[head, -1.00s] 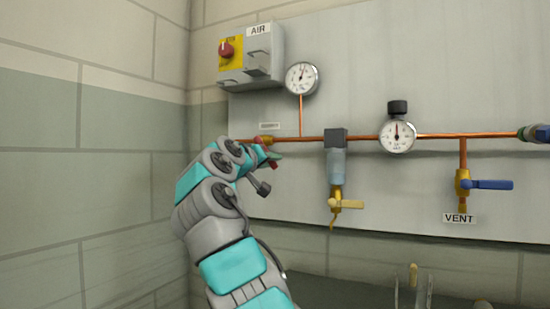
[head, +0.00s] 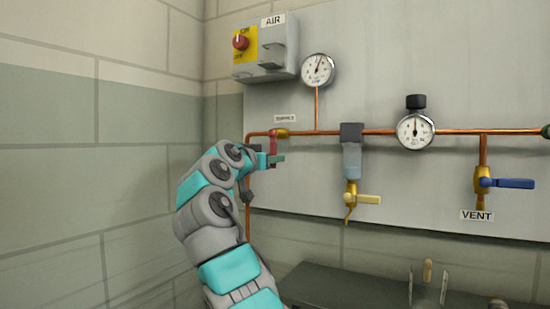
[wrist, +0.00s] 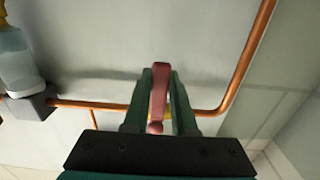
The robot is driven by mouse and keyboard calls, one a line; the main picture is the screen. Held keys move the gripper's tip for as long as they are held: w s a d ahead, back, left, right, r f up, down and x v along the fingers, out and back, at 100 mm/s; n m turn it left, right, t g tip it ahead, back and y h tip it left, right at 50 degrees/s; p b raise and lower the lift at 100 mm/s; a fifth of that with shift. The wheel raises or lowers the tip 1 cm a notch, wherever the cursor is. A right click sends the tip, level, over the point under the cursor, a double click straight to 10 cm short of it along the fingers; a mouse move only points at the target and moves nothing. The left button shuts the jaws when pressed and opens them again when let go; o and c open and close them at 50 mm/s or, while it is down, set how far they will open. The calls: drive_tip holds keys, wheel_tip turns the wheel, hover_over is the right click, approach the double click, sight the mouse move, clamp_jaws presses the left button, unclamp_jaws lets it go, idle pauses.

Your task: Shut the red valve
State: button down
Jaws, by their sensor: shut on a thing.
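The red valve handle (head: 273,144) hangs down from a brass valve body (head: 282,133) at the left end of the copper pipe, crosswise to the pipe's horizontal run. My gripper (head: 277,159) is at the handle's lower part, just below the pipe. In the wrist view, the red handle (wrist: 158,95) stands between the two green fingers of my gripper (wrist: 161,78), which are shut on it. The brass body there is mostly hidden behind the handle and fingers.
A pressure gauge (head: 318,70) and the AIR switch box (head: 265,50) are above. The blue-handled VENT valve (head: 507,183) is far right.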

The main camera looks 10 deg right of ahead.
idle(0.4)
drive_tip(key=c, duration=0.7)
unclamp_jaws()
drive_tip(key=b+v, duration=0.2)
drive_tip(key=v, duration=0.6)
drive_tip(key=shift+w, duration=0.1)
